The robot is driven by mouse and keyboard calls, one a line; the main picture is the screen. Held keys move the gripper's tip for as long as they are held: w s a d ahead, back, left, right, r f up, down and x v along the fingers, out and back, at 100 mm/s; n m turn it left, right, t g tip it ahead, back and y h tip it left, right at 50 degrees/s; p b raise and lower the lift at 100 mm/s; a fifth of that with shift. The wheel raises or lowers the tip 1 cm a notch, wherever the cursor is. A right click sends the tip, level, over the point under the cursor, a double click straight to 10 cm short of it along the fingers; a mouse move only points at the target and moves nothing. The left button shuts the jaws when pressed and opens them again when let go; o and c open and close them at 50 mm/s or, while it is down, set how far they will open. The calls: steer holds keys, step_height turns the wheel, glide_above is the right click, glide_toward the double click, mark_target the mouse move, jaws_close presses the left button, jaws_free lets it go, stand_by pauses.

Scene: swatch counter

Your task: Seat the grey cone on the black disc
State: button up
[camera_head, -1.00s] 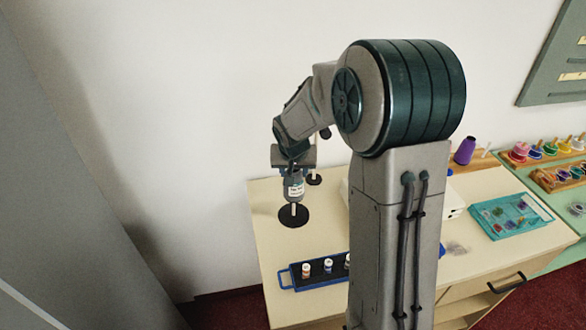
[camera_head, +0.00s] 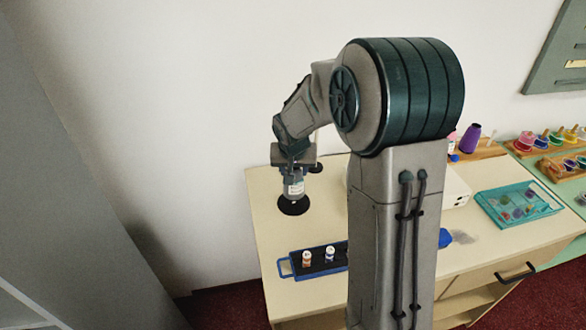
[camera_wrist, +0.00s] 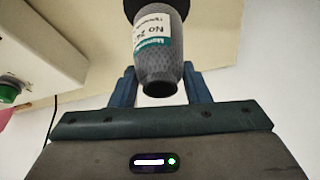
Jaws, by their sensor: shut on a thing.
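The grey cone (camera_head: 294,188) with a white and teal label stands upright between the fingers of my gripper (camera_head: 293,178). In the wrist view the grey cone (camera_wrist: 160,58) sits between the blue fingers of my gripper (camera_wrist: 160,90), which is shut on it. The black disc (camera_head: 294,207) lies on the table directly under the cone, and its peg is hidden. The black disc (camera_wrist: 155,4) also shows at the top of the wrist view, against the cone's far end. I cannot tell whether a small gap is left between them.
A second dark stand (camera_head: 316,168) is just behind my gripper. A dark tray with blue handles (camera_head: 286,268) holds small spools in front. A white box (camera_head: 456,188), a teal tray (camera_head: 490,214) and a purple cone (camera_head: 470,139) are to the right. My arm hides the middle.

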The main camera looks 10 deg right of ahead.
steer(key=shift+f+b, duration=1.1)
steer(key=shift+f, duration=0.2)
steer(key=o, duration=1.4)
steer(key=shift+r, duration=0.1)
steer(key=v, duration=1.3)
steer(key=shift+s+r+b, duration=0.1)
steer(key=shift+r+b, duration=0.2)
steer(key=shift+b, duration=0.1)
